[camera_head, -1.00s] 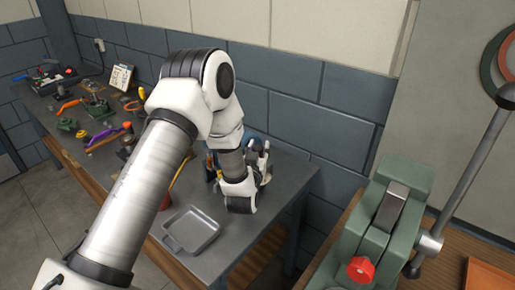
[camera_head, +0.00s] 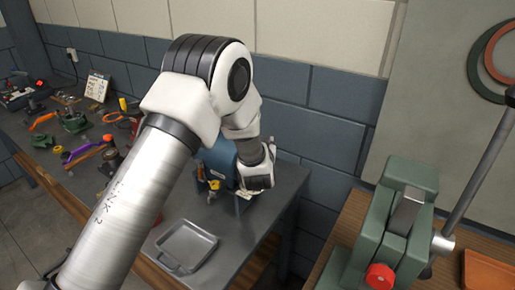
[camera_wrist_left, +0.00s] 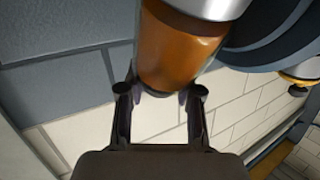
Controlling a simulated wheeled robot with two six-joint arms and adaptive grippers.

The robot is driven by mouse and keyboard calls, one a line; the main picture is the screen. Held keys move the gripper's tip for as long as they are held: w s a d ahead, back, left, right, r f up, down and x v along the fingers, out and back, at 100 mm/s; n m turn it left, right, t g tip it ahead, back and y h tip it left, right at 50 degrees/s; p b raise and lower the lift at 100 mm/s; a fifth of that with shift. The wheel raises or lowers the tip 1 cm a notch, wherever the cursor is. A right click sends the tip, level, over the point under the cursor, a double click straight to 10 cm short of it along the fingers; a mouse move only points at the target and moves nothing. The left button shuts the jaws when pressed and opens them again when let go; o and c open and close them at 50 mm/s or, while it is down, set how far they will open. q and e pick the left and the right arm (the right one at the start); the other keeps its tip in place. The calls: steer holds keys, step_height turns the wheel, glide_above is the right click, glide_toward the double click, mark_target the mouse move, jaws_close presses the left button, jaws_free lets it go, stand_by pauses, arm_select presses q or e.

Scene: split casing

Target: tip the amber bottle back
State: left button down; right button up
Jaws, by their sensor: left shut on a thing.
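The amber bottle (camera_wrist_left: 178,48) fills the upper middle of the left wrist view, a brown-orange body with a silver band at its upper end. It looks tilted in that view. My left gripper (camera_wrist_left: 160,94) is shut on it, with one finger on each side of its near end. In the head view my left wrist is over the back right of the grey bench (camera_head: 230,243), and the fingers and bottle are mostly hidden there. My right gripper is not in view.
A blue machine (camera_head: 219,160) stands on the bench beside my wrist. A grey square tray (camera_head: 187,247) lies in front of it. Several tools lie at the far left. A green press (camera_head: 398,225) with a red knob stands at right. A block wall is close behind.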

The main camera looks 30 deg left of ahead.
arm_select(q)
steer(key=shift+w+d+f+m+g+p, duration=0.15)
steer(key=shift+w+f+g, duration=0.15)
steer(key=shift+w+f, duration=0.3)
steer(key=shift+w+d+f+m+g+p, duration=0.15)
steer(key=shift+w+f+g, duration=0.15)
steer(key=shift+w+f, duration=0.25)
stand_by(0.7)
steer(key=c, duration=0.8)
jaws_free()
steer(key=shift+o, duration=0.2)
steer(key=shift+w+a, duration=0.15)
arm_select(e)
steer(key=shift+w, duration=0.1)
